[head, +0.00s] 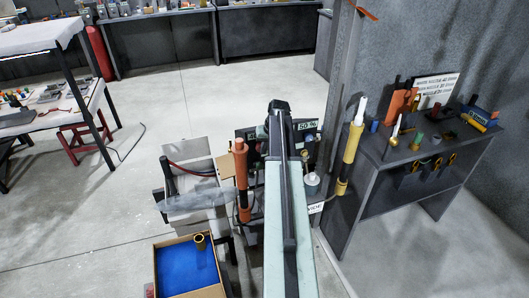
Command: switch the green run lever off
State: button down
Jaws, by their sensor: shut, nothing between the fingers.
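I cannot make out the green run lever in the head view. My own arm rises through the middle of the picture and covers much of the dark control panel (246,133) behind it. A display reading about 50 % (307,125) shows just right of the arm. My gripper cannot be seen; the far end of the arm is dark and no fingers show.
An orange upright cylinder (241,172) stands left of my arm, and a yellow one (352,145) right of it. A blue-lined box (160,270) lies at lower left. A dark side table (420,165) with tools stands right. Open floor lies at left.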

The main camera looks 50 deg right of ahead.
aim_at(258, 165)
jog(key=b+x, duration=0.4)
jog(key=x, duration=0.1)
jog(key=shift+w+f, duration=0.1)
jog(key=shift+f, duration=0.25)
jog(key=shift+r, duration=0.1)
